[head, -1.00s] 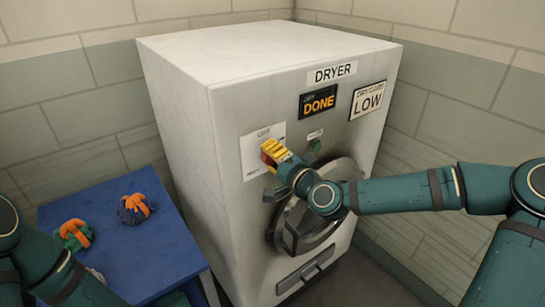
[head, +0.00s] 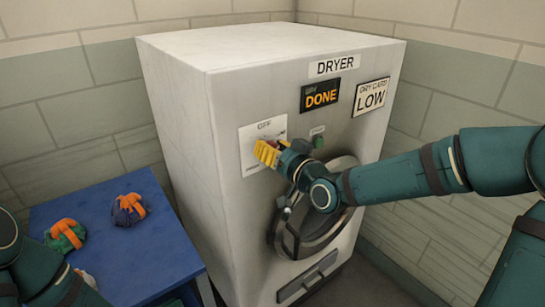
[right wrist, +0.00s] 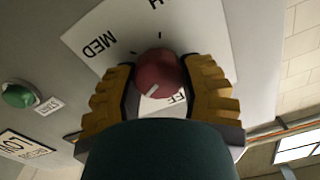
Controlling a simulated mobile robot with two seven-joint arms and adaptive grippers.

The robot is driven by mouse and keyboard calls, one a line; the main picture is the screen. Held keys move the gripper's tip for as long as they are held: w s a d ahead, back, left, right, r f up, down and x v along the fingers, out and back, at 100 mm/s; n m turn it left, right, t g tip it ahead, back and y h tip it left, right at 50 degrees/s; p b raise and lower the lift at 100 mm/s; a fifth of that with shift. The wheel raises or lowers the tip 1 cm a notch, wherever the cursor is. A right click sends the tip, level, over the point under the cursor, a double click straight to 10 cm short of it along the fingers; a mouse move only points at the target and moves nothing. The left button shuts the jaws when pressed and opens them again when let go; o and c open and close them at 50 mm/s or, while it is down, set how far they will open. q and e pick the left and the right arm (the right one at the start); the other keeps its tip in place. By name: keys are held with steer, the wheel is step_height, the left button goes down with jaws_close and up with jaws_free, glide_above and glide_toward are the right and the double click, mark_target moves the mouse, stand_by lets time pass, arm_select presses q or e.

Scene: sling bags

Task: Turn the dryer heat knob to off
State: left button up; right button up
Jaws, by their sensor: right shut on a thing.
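The dryer (head: 180,130) stands in the corner with a white dial card (head: 262,128) on its front, marked OFF at the top. My right gripper (head: 268,153) is at this card, with its yellow fingers against the front. In the right wrist view the red heat knob (right wrist: 157,73) sits between the two yellow fingers of my right gripper (right wrist: 160,80), which is shut on it. The knob's white mark points down and left in that view, near the partly hidden OFF lettering; MED shows at upper left. My left gripper is out of view.
A green start button (right wrist: 18,96) is beside the card. The round dryer door (head: 343,225) is below my right arm. A blue table (head: 150,255) at left holds a dark bag with orange straps (head: 128,209) and a green one (head: 65,235). A DRY CARD LOW sign (head: 371,97) is upper right.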

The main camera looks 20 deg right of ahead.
steer(key=shift+a+r+n+b, duration=0.1)
steer(key=shift+n+b, duration=0.55)
steer(key=shift+n, duration=0.35)
steer(key=n, duration=0.2)
steer(key=shift+a+r+n+b, duration=0.1)
steer(key=shift+n+b, duration=0.3)
steer(key=n, duration=0.4)
steer(key=shift+n, duration=2)
steer(key=o, duration=1.2)
steer(key=shift+f, duration=0.2)
steer(key=shift+a, duration=0.1)
steer(key=shift+s, duration=0.1)
